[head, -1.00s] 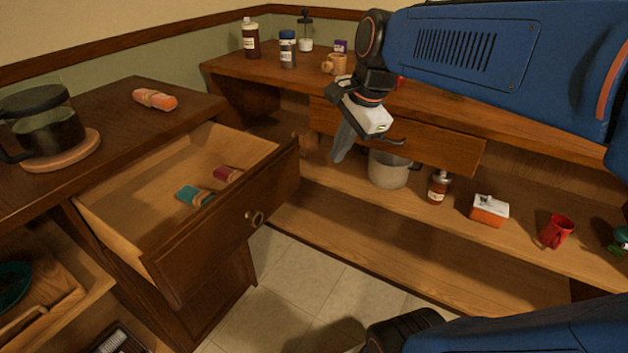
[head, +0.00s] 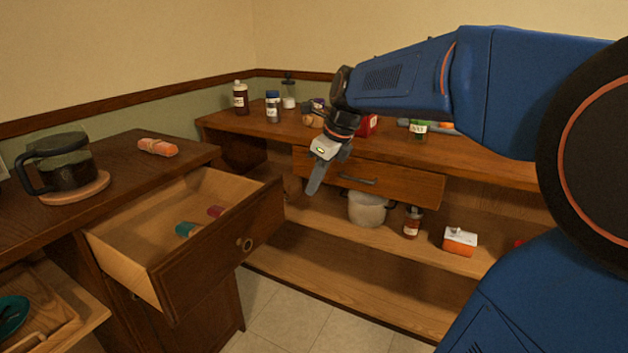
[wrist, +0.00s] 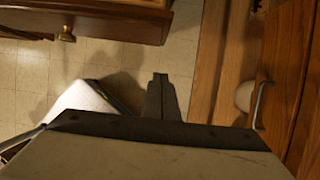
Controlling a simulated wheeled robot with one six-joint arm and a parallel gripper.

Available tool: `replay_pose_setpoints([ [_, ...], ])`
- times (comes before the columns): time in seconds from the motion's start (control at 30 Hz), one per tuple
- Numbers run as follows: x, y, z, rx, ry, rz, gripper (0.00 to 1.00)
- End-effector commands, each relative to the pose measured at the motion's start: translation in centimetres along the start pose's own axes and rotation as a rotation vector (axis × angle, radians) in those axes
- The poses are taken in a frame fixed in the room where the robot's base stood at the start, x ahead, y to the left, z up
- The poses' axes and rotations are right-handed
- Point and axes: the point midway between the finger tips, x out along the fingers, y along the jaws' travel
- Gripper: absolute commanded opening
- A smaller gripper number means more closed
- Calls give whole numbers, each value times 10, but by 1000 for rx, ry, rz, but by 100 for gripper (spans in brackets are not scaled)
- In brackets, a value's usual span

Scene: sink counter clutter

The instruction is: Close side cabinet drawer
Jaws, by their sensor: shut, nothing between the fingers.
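The side cabinet drawer (head: 222,253) stands pulled out at the left in the head view, with a round ring-like knob on its dark front. A teal item (head: 187,229) and a dark red item (head: 216,211) lie inside it. In the wrist view the drawer front (wrist: 100,18) and its knob (wrist: 67,33) show at the top left. My gripper (head: 312,188) is shut and empty, pointing down, to the right of the drawer and apart from it. Its closed fingers (wrist: 160,95) show in the middle of the wrist view over the floor.
A back counter drawer (head: 370,178) with a bar handle is close behind my gripper. Bottles stand on the counter. A pot (head: 367,210) and an orange-white box (head: 460,241) sit on the shelf below. A coffee pot (head: 65,165) stands on the side cabinet.

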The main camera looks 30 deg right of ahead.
Motion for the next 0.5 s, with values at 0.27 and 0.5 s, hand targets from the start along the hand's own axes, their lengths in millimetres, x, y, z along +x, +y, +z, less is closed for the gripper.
replay_pose_setpoints([
  [0.27,51,1,0,-2,2,3,0],
  [0.5,72,1,21,-5,0,1,0],
])
